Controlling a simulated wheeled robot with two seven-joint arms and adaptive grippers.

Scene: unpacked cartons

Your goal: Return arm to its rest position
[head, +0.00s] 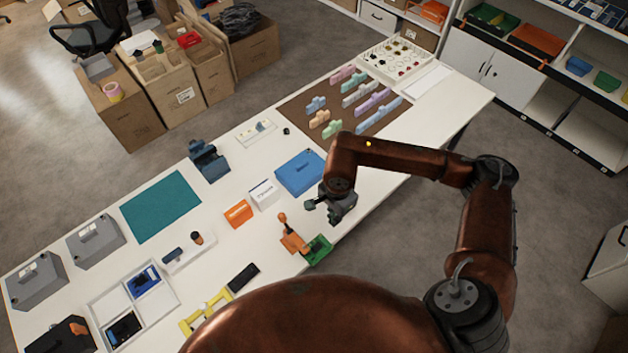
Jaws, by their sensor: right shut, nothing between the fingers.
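My right arm (400,155) is copper-coloured and reaches in from the right, bent over the front edge of the white table (232,180). My right gripper (322,207) is shut and empty. It hangs above the table near the front edge, just below a blue box (300,173) in the picture and above a green and orange tool (318,249). Whether it touches anything cannot be told. My left gripper is out of view.
A white box (264,194) and an orange box (238,213) lie left of the gripper. A brown mat (292,112) with several pastel blocks lies behind. A teal mat (160,206) and grey cases (95,242) are at left. Cartons (130,110) stand behind the table.

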